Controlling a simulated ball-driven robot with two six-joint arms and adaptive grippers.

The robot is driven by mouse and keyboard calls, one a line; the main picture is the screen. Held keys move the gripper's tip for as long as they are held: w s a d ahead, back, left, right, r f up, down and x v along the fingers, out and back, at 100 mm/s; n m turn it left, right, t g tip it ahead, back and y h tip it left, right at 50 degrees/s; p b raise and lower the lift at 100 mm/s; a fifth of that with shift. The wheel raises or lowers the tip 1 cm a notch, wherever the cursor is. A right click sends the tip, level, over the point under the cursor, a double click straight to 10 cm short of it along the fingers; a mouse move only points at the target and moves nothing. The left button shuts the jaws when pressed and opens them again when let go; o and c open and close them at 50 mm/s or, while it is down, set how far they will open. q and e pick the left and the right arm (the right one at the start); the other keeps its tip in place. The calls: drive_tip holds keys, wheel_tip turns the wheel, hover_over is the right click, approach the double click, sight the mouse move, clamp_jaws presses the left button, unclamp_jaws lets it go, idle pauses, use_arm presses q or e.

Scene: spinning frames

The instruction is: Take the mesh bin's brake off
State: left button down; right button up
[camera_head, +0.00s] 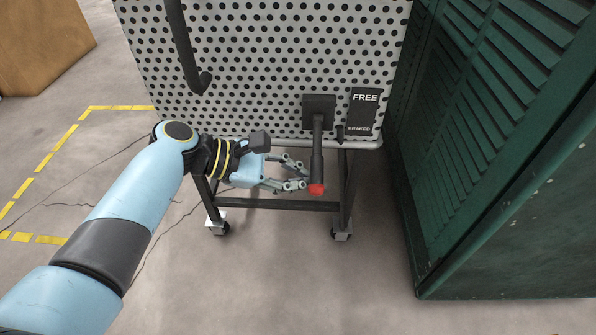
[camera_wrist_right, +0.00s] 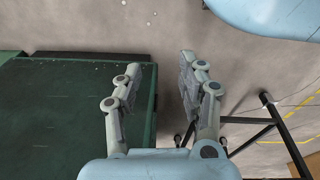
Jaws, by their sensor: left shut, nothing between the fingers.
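The mesh bin (camera_head: 240,70) is a white perforated box on a dark wheeled frame. Its brake lever (camera_head: 317,150) hangs down from a black block on the bin's front and ends in a red tip (camera_head: 317,188). A plate (camera_head: 362,108) beside it reads FREE at the top and BRAKED at the bottom; the lever points down. My left gripper (camera_head: 301,178) is shut and empty just left of the lever's lower end; I cannot tell whether it touches. My right gripper (camera_wrist_right: 169,75) is open and empty in the right wrist view, above the floor.
A green louvred cabinet (camera_head: 490,150) stands close to the bin's right side; it also shows in the right wrist view (camera_wrist_right: 60,110). A cardboard-brown box (camera_head: 40,45) is at the far left. Open floor with yellow dashed lines lies on the left.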

drive_tip(key=s+d+f+g+p, duration=0.1)
drive_tip(key=s+d+f+p, duration=0.3)
drive_tip(key=s+f+p, duration=0.5)
use_arm(q)
wheel_tip(320, 180, up, 10)
drive_tip(key=s+n+g+p, duration=0.1)
drive_tip(key=n+g+p, duration=0.2)
drive_tip(key=p, duration=0.3)
drive_tip(key=shift+s+f+n+g, duration=0.2)
drive_tip(key=shift+s+n+g, duration=0.15)
drive_tip(key=shift+g, duration=0.25)
use_arm(e)
drive_tip(key=s+f, duration=0.2)
drive_tip(key=s, duration=0.9)
drive_tip(key=shift+f, duration=0.35)
drive_tip(key=shift+s+a, duration=0.1)
drive_tip(key=shift+s, duration=0.05)
